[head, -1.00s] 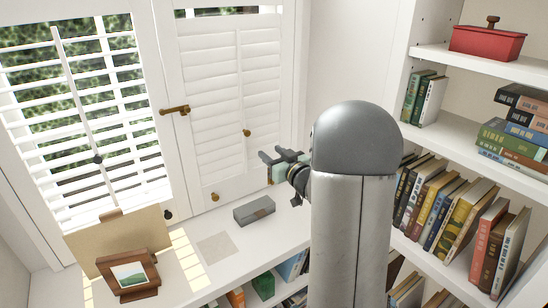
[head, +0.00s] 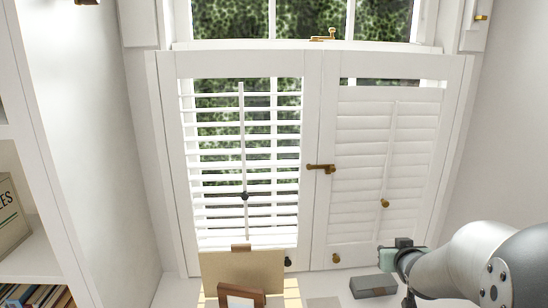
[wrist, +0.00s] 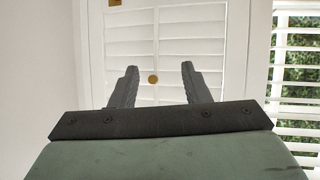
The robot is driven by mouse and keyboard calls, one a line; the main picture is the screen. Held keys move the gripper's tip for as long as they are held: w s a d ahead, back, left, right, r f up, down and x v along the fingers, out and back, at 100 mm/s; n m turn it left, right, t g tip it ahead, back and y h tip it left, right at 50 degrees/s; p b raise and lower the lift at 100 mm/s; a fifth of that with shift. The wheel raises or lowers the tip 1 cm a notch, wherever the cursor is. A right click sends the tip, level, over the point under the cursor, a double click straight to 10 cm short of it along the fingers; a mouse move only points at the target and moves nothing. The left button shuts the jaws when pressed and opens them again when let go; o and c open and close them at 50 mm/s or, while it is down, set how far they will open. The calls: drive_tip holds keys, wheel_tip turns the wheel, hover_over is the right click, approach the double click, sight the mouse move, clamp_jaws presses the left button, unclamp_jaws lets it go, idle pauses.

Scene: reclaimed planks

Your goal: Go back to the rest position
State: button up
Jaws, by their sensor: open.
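My gripper (head: 398,246) is at the lower right of the head view, in front of the bottom of the right shutter (head: 385,160) and just above a grey box (head: 373,286). In the wrist view its two dark fingers (wrist: 160,72) are spread apart with nothing between them. A round brass knob (wrist: 153,79) on the white shutter shows beyond the gap, apart from the fingers. The right shutter's slats are mostly shut, with a gap at the top. The left shutter (head: 311,110) has open slats with foliage behind.
A brass latch (head: 320,168) sits where the shutters meet. A tan board (head: 243,272) and a wooden picture frame (head: 240,296) stand on the sill below the left shutter. A white bookshelf (head: 35,265) is at the far left.

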drive_tip(key=s+a+f+g, duration=0.1)
drive_tip(key=s+a+g, duration=0.3)
drive_tip(key=s, duration=0.5)
drive_tip(key=s+a+f+n+g+y+p, duration=0.1)
drive_tip(key=s+a+g, duration=0.3)
drive_tip(key=s+a, duration=0.3)
drive_tip(key=s+a+f+g+y+p, duration=0.1)
drive_tip(key=s+a+g, duration=0.3)
drive_tip(key=s, duration=0.8)
drive_tip(key=a, duration=0.2)
drive_tip(key=shift+s+a, duration=0.3)
drive_tip(key=shift+s, duration=0.1)
